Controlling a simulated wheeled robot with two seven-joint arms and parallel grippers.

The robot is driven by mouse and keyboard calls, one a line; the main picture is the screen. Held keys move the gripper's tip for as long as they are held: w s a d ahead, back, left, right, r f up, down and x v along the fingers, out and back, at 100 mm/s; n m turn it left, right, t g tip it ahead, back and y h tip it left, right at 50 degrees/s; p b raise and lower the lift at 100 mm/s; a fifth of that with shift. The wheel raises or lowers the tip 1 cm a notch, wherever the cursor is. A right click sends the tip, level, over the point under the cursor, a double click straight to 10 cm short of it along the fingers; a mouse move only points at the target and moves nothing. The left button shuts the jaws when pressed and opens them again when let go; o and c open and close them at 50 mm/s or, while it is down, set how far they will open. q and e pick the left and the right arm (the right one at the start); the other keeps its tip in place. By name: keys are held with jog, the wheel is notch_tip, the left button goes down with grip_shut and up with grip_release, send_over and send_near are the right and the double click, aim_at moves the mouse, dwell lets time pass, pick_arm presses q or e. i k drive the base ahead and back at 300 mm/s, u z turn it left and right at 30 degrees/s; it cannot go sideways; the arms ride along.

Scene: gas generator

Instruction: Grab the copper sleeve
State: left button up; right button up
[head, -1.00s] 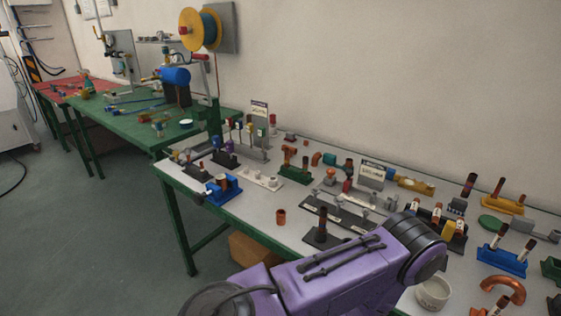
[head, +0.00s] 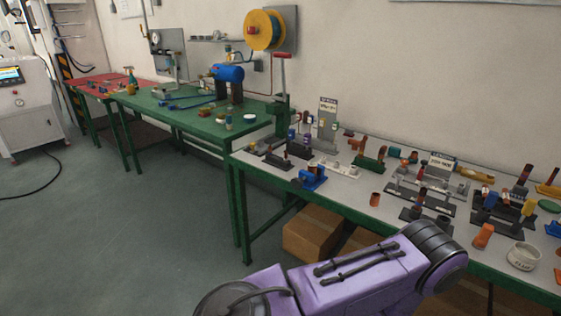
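A small copper-coloured sleeve (head: 376,199) stands upright near the front edge of the white-topped table (head: 345,200). Another orange-copper cylinder (head: 483,236) stands slightly tilted farther right, beside a white cup. I cannot tell which of the two is the copper sleeve of the task. Both stand free, with no gripper touching them. One of my purple arms crosses the bottom of the head view, in front of the table. Neither gripper is in view.
A white cup (head: 524,257) stands near the front edge at right. A blue fixture (head: 312,178) and several racks with parts crowd the table. A green table (head: 190,115) continues at left. Cardboard boxes (head: 312,232) sit underneath. Open floor lies at left.

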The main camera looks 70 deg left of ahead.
aim_at(312, 170)
jog(key=k, duration=0.05)
jog(key=u, duration=1.25)
